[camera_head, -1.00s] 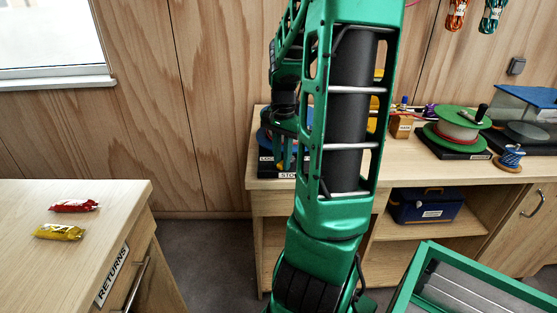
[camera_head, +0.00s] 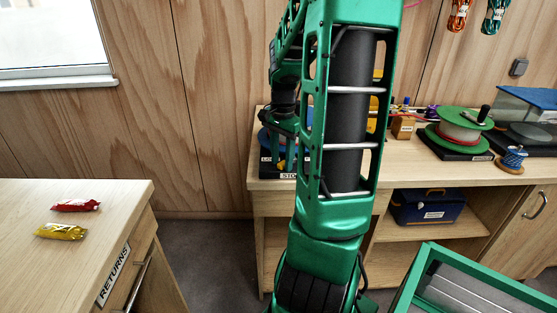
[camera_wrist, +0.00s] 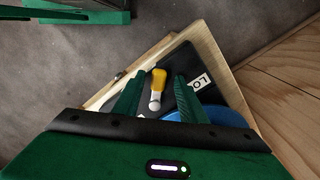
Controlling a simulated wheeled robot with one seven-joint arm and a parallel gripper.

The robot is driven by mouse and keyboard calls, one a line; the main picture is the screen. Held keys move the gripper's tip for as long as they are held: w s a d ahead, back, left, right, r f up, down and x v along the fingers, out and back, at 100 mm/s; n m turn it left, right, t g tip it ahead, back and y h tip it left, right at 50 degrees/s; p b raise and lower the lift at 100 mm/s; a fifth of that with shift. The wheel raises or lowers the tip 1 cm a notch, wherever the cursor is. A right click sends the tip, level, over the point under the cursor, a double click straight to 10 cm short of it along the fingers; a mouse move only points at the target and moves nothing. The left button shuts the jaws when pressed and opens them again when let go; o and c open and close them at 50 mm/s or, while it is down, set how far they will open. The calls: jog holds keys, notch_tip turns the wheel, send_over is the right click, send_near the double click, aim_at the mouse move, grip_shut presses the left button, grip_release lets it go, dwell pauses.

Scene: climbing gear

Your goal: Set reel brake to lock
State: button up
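In the wrist view, a brake lever with a yellow grip (camera_wrist: 159,78) and a pale rounded end stands over a black base plate (camera_wrist: 178,62). My gripper (camera_wrist: 160,76) has its two green fingers apart, one on each side of the lever. A gap shows between the lever and the right finger.
The reel sits at the left end of the wooden bench (camera_head: 270,192). Further right are a green and white spool (camera_head: 462,132) and a small blue spool (camera_head: 512,158). A returns counter (camera_head: 100,215) with red and yellow packets stands at left. Bare floor lies between.

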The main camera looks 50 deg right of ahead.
aim_at(282, 162)
notch_tip(282, 162, up, 11)
jog(key=shift+f, duration=0.15)
dwell(0.5)
dwell(0.4)
jog(key=s+a+f+n, duration=0.3)
jog(key=s+a+n, duration=0.3)
jog(key=a, duration=0.3)
jog(key=s+a+f+n, duration=0.3)
jog(key=s+a+n, duration=0.3)
jog(key=s+a, duration=0.2)
jog(key=shift+s+a+f+n, duration=0.2)
jog(key=shift+s+a+n, duration=0.1)
jog(key=shift+a, duration=0.05)
dwell(0.3)
